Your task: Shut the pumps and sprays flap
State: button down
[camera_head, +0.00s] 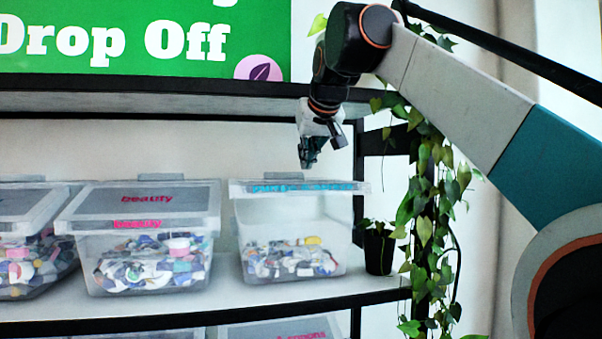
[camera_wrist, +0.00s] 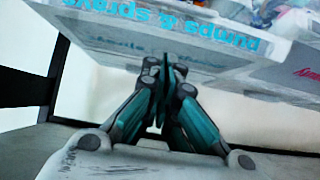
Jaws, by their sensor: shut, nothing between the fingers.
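The pumps and sprays bin (camera_head: 292,228) is a clear box at the right end of the shelf, with mixed small items inside. Its flap (camera_head: 262,187), with blue lettering, shows almost edge-on. Its front edge sits higher than the beauty lid's, so it looks partly raised; the exact angle is unclear. In the wrist view the flap's lettered edge (camera_wrist: 150,17) runs across the top, upside down. My gripper (camera_head: 308,165) is shut and empty, pointing down just above the flap. In the wrist view its fingertips (camera_wrist: 164,72) overlap the translucent panel; contact cannot be told.
The beauty bin (camera_head: 140,250) stands to the left with its lid down, another bin (camera_head: 30,258) beyond it. A potted plant (camera_head: 378,250) and hanging vines (camera_head: 425,200) are to the right. An upper shelf (camera_head: 150,100) runs above the bins.

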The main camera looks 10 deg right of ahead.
aim_at(307, 191)
jog(key=shift+w+f, duration=0.25)
jog(key=shift+f, duration=0.35)
jog(key=shift+w+f, duration=0.2)
jog(key=shift+f, duration=0.35)
jog(key=shift+s+f, duration=0.35)
jog(key=shift+f, duration=0.2)
jog(key=shift+s+f, duration=0.35)
jog(key=shift+f, duration=0.2)
notch_tip(307, 191, down, 9)
jog(key=t+b, duration=0.3)
jog(key=b, duration=0.5)
jog(key=shift+f+t, duration=0.2)
jog(key=shift+t, duration=0.2)
jog(key=shift+w, duration=0.1)
